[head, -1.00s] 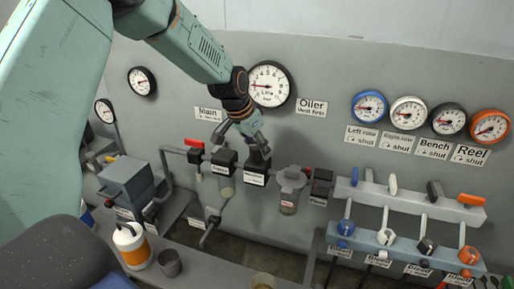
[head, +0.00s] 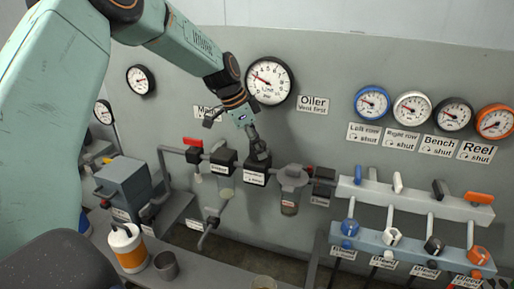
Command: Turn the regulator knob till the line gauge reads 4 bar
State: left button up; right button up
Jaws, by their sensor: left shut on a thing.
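The line gauge (head: 269,84) is a large white dial with a black rim on the grey panel. Its red-tipped needle points to the upper left; the exact reading is too small to tell. The regulator (head: 257,175) is a dark block with a white label, below the gauge. My left gripper (head: 257,152) points down onto its top and is shut on the regulator knob, which the fingers mostly hide. My right gripper is not in view.
Four coloured-rim gauges (head: 411,108) hang at the right above a grey manifold (head: 415,200) with levers. The oiler bowl (head: 291,185) is just right of the regulator. A filter block with a red lever (head: 193,142) is left. A white-and-orange bottle (head: 129,248) and grey cup (head: 166,265) stand in front.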

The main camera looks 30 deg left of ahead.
pick_arm(q)
jog(key=m, duration=0.1)
jog(key=m+g, duration=0.1)
jog(key=m, duration=0.1)
jog(key=shift+s+d+f+h, duration=0.1)
jog(key=shift+s+f+h, duration=0.05)
jog(key=shift+f+h, duration=0.15)
jog(key=shift+m+g+h, duration=0.3)
jog(key=shift+m+g, duration=0.4)
jog(key=shift+m, duration=1.3)
jog(key=o, duration=1.1)
jog(key=shift+r, duration=0.1)
jog(key=shift+o, duration=0.2)
jog(key=shift+w, duration=0.2)
jog(key=shift+r, duration=0.2)
